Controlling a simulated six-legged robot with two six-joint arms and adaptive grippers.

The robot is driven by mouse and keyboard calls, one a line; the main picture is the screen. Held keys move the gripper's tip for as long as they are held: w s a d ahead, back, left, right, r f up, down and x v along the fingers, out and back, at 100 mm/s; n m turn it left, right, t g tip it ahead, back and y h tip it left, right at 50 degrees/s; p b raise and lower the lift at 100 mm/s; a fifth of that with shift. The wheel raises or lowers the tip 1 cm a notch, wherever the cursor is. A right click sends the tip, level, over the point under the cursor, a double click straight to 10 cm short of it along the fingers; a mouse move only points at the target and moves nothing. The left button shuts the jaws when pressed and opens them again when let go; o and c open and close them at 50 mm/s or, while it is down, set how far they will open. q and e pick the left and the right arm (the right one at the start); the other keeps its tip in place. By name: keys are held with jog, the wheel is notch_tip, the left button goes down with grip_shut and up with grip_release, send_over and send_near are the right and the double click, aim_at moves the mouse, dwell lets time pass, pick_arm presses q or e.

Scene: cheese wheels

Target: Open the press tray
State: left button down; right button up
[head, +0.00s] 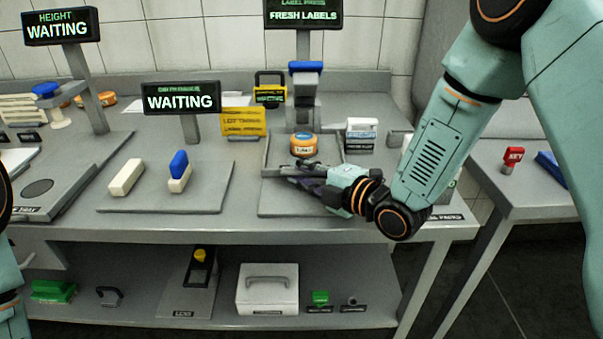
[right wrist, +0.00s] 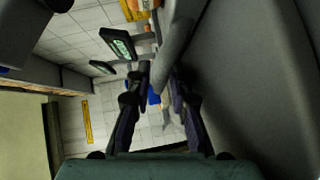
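The press tray (head: 268,155) is a grey, low-rimmed tray under the label press (head: 305,92), which has a blue top. Only part of my left arm shows at the left edge.
A "FRESH LABELS" sign (head: 297,14) stands above the press. A white label box (head: 361,135) is right of the tray, and a yellow card (head: 243,122) is behind left. A pad (head: 205,200) with two blocks lies left. A red key (head: 512,160) lies on the right table.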

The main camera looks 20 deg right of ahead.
jog(key=shift+s+d+r, duration=0.1)
jog(key=shift+s+d, duration=0.15)
jog(key=shift+d, duration=0.05)
jog(key=shift+c, duration=0.8)
jog(key=shift+w+a, duration=0.15)
grip_shut()
